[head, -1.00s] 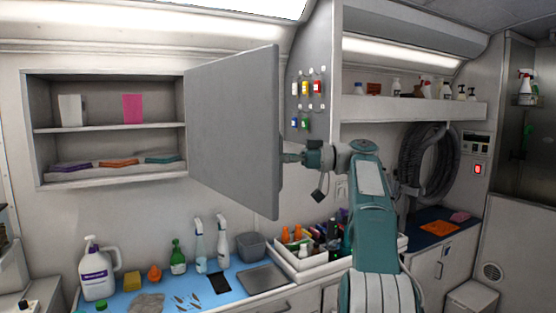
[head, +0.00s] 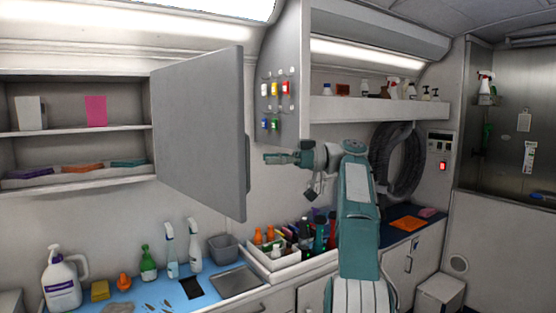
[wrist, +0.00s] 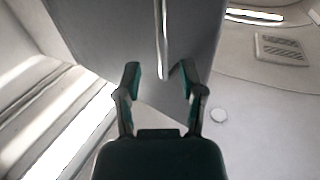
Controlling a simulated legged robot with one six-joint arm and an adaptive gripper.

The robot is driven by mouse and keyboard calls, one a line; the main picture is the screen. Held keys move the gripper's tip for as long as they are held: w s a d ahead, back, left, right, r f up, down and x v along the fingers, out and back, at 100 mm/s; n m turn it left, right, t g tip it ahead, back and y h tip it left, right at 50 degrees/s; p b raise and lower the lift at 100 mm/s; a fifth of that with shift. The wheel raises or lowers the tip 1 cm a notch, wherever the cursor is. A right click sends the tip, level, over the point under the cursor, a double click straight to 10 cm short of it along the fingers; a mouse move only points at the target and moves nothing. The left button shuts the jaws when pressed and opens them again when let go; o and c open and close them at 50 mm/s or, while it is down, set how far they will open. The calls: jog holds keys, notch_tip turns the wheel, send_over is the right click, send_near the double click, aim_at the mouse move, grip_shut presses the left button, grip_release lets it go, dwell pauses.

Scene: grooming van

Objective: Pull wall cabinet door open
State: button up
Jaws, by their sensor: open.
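The grey wall cabinet door (head: 200,130) stands swung wide open, hinged at the right side of the cabinet (head: 75,133). The cabinet's two shelves show, with a white box, a pink box and folded coloured cloths. The door handle (head: 248,163) is a vertical bar near the door's free edge. My gripper (head: 268,159) is just right of that edge, apart from the handle in the head view. In the wrist view, my gripper (wrist: 160,78) has its fingers spread, with the handle (wrist: 161,40) ahead between them and the door (wrist: 110,40) behind it.
The blue counter (head: 205,295) below holds a white jug (head: 62,282), spray bottles (head: 181,250), a grey bin (head: 223,248) and a white tray (head: 285,262) of bottles. A grey panel with coloured clips (head: 277,95) and a bottle shelf (head: 375,108) are at right.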

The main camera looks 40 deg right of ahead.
jog(key=shift+v, duration=0.95)
